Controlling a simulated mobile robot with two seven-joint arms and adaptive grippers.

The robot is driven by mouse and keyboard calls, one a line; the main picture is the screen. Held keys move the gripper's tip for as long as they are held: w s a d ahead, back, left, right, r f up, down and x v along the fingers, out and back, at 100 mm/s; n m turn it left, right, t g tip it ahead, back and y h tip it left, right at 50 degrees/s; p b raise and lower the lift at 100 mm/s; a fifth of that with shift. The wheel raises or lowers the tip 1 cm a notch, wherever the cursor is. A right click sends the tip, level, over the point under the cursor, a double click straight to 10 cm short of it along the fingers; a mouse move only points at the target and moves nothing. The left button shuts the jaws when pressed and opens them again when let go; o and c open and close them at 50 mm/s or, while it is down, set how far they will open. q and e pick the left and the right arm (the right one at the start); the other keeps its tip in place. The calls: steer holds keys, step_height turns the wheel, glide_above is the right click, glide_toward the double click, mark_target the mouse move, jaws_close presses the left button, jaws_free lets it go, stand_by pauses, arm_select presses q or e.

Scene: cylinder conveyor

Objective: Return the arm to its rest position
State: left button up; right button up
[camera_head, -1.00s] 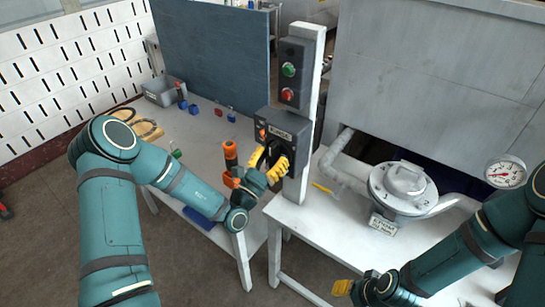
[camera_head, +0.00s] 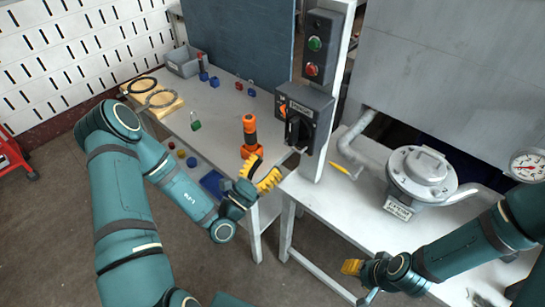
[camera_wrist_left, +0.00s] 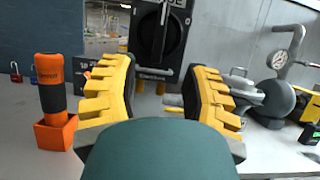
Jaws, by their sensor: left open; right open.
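My left gripper (camera_head: 260,176), with yellow toothed fingers, is open and empty in the head view. It hangs near the front edge of the left table, in front of the orange-and-black tool in its orange holder (camera_head: 251,137). In the left wrist view the fingers (camera_wrist_left: 165,98) stand wide apart with nothing between them. The black rotary switch box (camera_head: 304,118) is behind and to the right of the gripper, apart from it; it also shows in the left wrist view (camera_wrist_left: 158,45). My right gripper (camera_head: 352,268) is low at the bottom right, its fingers partly hidden, by the right table's front edge.
The right table (camera_head: 345,215) holds a round grey metal device (camera_head: 422,174), pipes and a yellow pen (camera_head: 340,168). A post with green and red buttons (camera_head: 314,45) rises between the tables. Small padlocks and a grey bin (camera_head: 183,62) are on the left table (camera_head: 215,120).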

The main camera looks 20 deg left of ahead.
stand_by(0.5)
arm_select(q)
steer(key=s+d+f+m+g+h+b, duration=0.1)
steer(key=s+d+f+m+g+h, duration=0.2)
steer(key=s+d+m+g+h, duration=0.25)
steer(key=s+d+f+m+g+h+b, duration=0.1)
steer(key=s+d+f+m+g+h, duration=0.15)
steer(key=d+m+g+h, duration=0.45)
steer(key=s+d+f+m+g+y+b, duration=0.1)
steer(key=s+d+f+m+g+y, duration=0.1)
steer(key=s+f+m+g+y, duration=0.3)
steer(key=s+d+f+m+g+y+b, duration=0.1)
steer(key=s+d+f+m+g+y, duration=0.2)
steer(key=s+g, duration=0.4)
steer(key=s+a+f+m+g+y+b, duration=0.1)
steer(key=s+a+f+m+y, duration=0.1)
steer(key=a+f+m+y, duration=0.35)
steer(key=w+a+f+m+t+y+b, duration=0.1)
steer(key=w+f+m+t+y+b, duration=0.1)
steer(key=w+f+t, duration=0.4)
steer(key=w+m+y, duration=0.1)
steer(key=w+m, duration=0.1)
steer(key=w, duration=0.1)
steer(key=shift+a, duration=0.3)
